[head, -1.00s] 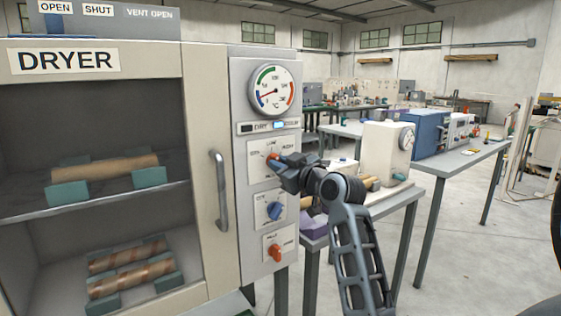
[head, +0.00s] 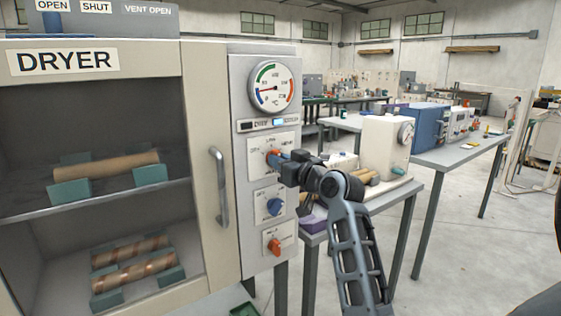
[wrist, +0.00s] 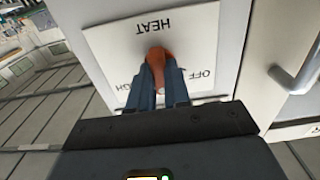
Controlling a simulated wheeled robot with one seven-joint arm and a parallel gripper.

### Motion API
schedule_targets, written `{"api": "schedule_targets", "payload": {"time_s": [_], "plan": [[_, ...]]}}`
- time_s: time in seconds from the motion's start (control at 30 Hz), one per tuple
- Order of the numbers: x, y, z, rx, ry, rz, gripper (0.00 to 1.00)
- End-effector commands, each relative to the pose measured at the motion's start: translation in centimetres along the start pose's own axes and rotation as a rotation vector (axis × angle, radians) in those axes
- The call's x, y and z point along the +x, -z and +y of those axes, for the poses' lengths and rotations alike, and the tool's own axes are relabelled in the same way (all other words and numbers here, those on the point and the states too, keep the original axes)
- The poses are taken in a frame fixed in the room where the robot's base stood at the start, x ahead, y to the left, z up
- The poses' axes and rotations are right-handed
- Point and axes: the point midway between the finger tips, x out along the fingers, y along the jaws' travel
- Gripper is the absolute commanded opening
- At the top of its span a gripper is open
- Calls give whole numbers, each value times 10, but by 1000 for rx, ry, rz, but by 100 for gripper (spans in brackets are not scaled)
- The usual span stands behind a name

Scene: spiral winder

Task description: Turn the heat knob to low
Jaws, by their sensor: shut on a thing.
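The orange-red heat knob (head: 273,153) sits on the upper white label plate (head: 287,145) of the dryer's control panel. In the wrist view the knob (wrist: 158,57) stands on the same plate (wrist: 110,42), seen upside down, with HEAT, OFF and part of HIGH readable. Its paler end lies between the fingertips, toward the side away from the word HEAT. My gripper (head: 271,159) is shut on the knob, with one blue-grey finger on each side of it, as the wrist view (wrist: 158,84) shows. The plate's edge opposite HEAT is partly hidden by my gripper.
Below are a blue knob (head: 274,206) and another orange knob (head: 274,246). A round gauge (head: 271,86) is above. The dryer's door handle (head: 219,188) stands out left of the panel. A table with a white machine (head: 386,146) stands to the right.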

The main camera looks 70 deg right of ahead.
Motion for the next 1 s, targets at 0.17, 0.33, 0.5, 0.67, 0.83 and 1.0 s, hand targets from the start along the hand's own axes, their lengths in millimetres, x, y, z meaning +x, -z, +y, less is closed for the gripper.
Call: {"api": "schedule_targets", "payload": {"time_s": [0.17, 0.33, 0.5, 0.67, 0.83, 1.0], "plan": [[0, 1, -1, -1, 2, 1, 19], [0, 0, -1, -1, 1, 1, 35], [0, 0, 0, -2, 0, 1, 43], [-1, 0, 0, -2, 0, 1, 43], [-18, -1, 0, -2, -2, 2, 43], [-46, -2, 0, -2, -1, 0, 43]]}}
